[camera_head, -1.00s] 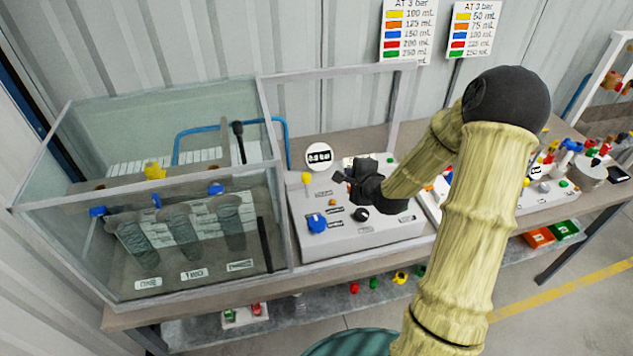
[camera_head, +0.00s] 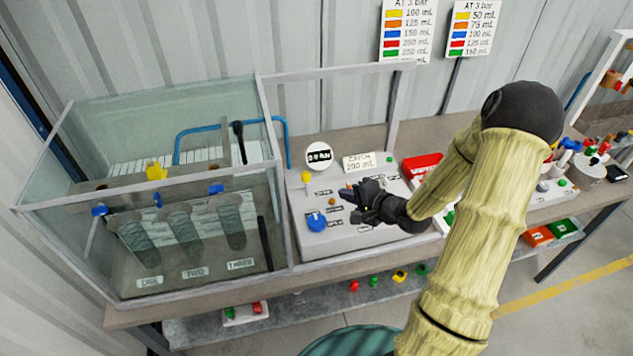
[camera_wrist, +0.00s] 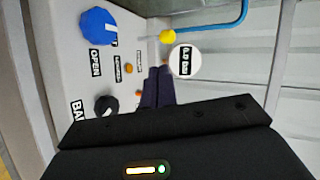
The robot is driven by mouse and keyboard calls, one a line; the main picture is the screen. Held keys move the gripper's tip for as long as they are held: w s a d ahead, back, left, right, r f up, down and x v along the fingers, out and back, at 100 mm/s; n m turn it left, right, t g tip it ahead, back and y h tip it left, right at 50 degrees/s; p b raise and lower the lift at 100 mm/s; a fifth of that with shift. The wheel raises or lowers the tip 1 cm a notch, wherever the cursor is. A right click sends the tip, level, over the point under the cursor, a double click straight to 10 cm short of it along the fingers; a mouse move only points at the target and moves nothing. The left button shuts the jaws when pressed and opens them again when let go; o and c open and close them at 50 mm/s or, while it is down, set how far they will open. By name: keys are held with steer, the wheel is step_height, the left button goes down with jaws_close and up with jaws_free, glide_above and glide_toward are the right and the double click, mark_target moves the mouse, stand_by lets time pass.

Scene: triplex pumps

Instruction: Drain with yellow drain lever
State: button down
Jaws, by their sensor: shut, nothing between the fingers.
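A small yellow-knobbed lever (camera_head: 306,177) stands upright at the back left of the white control panel (camera_head: 345,240). Its yellow knob (camera_wrist: 167,36) also shows in the wrist view, beside the round white gauge. A second yellow part (camera_head: 155,171) sits on the tank's top bar; I cannot tell which one is marked as the drain. My gripper (camera_head: 346,192) is shut and empty above the panel, to the right of the lever and apart from it. In the wrist view its closed fingers (camera_wrist: 158,86) point towards the gauge and lever.
The panel also carries a blue knob (camera_head: 316,222), a black knob (camera_wrist: 106,105), small orange buttons and a gauge (camera_head: 319,155). A sign reading "CATCH 200 mL" (camera_head: 371,162) stands behind. The glass tank (camera_head: 140,295) with three labelled cylinders is close at the left.

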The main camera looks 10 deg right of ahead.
mark_target(310, 179)
steer(key=p+x, duration=0.1)
steer(key=x, duration=0.3)
steer(key=p+x, duration=0.1)
steer(key=x, duration=0.3)
steer(key=r+p+x, duration=0.1)
steer(key=p+x, duration=0.1)
steer(key=x, duration=0.3)
steer(key=shift+w+a+r, duration=0.1)
steer(key=shift+w+a, duration=0.05)
steer(key=shift+w, duration=0.2)
steer(key=shift+p, duration=0.4)
